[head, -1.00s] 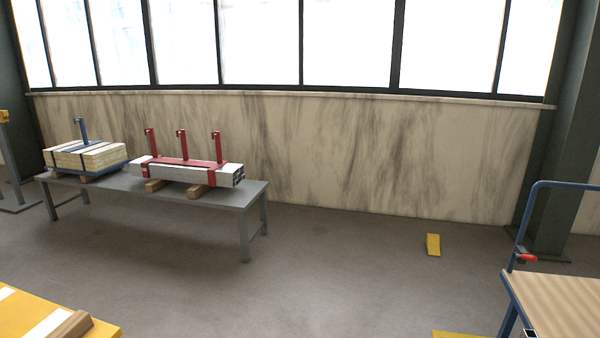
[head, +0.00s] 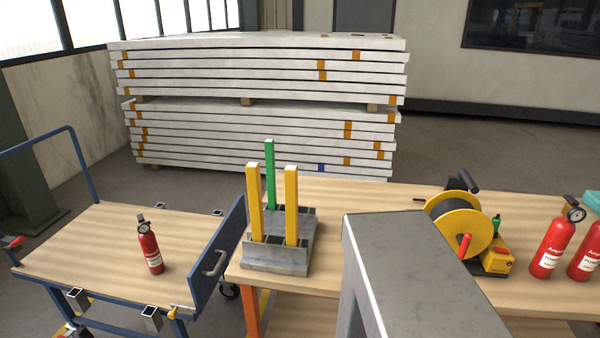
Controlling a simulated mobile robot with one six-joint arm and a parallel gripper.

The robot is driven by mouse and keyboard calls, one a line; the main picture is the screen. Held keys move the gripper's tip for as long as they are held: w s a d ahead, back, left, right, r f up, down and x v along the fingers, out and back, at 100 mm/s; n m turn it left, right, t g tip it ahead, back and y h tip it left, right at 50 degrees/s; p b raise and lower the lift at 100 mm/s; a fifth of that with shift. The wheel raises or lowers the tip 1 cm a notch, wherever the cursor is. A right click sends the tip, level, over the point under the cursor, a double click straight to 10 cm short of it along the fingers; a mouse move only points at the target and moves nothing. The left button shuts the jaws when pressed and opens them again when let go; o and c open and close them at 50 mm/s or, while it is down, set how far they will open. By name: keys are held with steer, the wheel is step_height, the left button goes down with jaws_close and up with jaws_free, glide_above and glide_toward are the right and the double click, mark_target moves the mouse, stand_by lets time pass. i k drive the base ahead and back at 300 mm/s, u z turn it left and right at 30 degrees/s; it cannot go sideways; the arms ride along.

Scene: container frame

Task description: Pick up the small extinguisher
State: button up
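A small red extinguisher (head: 150,250) with a white label and a dark top stands upright on the wooden deck of a blue cart at the lower left. Two larger-looking red extinguishers, one (head: 553,246) and another (head: 586,252) cut by the right edge, stand on the wooden workbench at the right. My gripper is not in view, so its state and its distance from the extinguishers are hidden.
The blue cart (head: 70,243) has a tall handle at left and a blue end panel (head: 219,257) beside the workbench (head: 385,196). The bench holds a grey block with upright bars (head: 275,262) and a yellow cable reel (head: 455,232). Stacked white panels (head: 250,75) stand behind.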

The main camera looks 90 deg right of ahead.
mark_target(561, 230)
steer(key=u, duration=0.85)
steer(key=k, duration=0.15)
steer(key=z, duration=2.95)
steer(key=k, duration=0.15)
steer(key=z, duration=2)
steer(key=k, duration=0.3)
steer(key=z, duration=1.15)
